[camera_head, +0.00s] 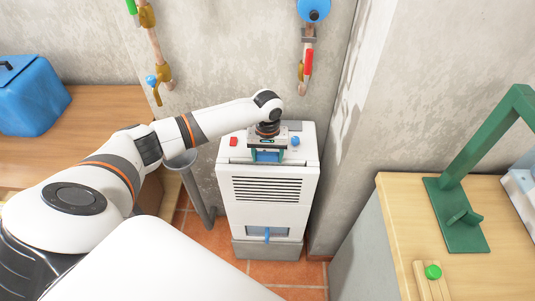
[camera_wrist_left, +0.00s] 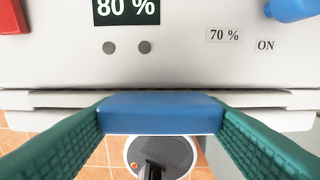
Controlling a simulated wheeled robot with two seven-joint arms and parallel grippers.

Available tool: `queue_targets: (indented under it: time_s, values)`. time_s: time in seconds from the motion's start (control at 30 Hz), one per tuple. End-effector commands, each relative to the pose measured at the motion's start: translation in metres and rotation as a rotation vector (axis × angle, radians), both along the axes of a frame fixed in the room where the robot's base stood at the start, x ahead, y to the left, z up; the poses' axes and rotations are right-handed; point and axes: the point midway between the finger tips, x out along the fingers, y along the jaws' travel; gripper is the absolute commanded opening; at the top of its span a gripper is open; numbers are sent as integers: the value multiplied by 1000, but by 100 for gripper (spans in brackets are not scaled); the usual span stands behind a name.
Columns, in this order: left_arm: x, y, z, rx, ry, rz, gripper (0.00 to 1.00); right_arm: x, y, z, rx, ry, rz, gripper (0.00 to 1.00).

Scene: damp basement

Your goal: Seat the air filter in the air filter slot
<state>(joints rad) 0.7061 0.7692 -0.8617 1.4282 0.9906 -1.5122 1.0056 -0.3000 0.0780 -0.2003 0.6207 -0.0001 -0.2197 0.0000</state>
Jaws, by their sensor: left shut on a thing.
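A white dehumidifier (camera_head: 267,205) stands against the wall. My left gripper (camera_head: 267,156) is at the front edge of its top, pointing down. In the left wrist view its green fingers (camera_wrist_left: 160,125) are shut on a blue block (camera_wrist_left: 160,113), which seems to be the grip of the air filter. The block lies along the front edge of the dehumidifier's top, level with a pale lip there. The filter's body and the slot are not clearly visible, so I cannot tell how far in it is. My right gripper is not in view.
The top panel carries a red button (camera_head: 234,141), a blue knob (camera_head: 295,141) and a display (camera_wrist_left: 127,10) reading 80 %. A wooden bench (camera_head: 95,110) with a blue container (camera_head: 35,95) is left; a worktop (camera_head: 400,205) with a green stand (camera_head: 455,215) is right.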

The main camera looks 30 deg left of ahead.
Motion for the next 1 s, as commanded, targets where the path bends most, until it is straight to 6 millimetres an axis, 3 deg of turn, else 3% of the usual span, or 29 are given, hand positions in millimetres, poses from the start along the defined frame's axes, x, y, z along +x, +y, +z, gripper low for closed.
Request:
queue_targets:
  time_s: [0.2,0.23,0.37,0.73,1.0]
  values:
    - [0,0,-1,0,0,0,10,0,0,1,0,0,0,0]
    - [0,0,-2,0,0,0,65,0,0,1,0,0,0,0]
    - [0,0,-1,1,-1,0,85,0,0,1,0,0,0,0]
    - [1,0,5,-1,-2,0,85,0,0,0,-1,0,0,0]
    - [1,0,54,-1,-4,-1,85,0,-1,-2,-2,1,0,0]
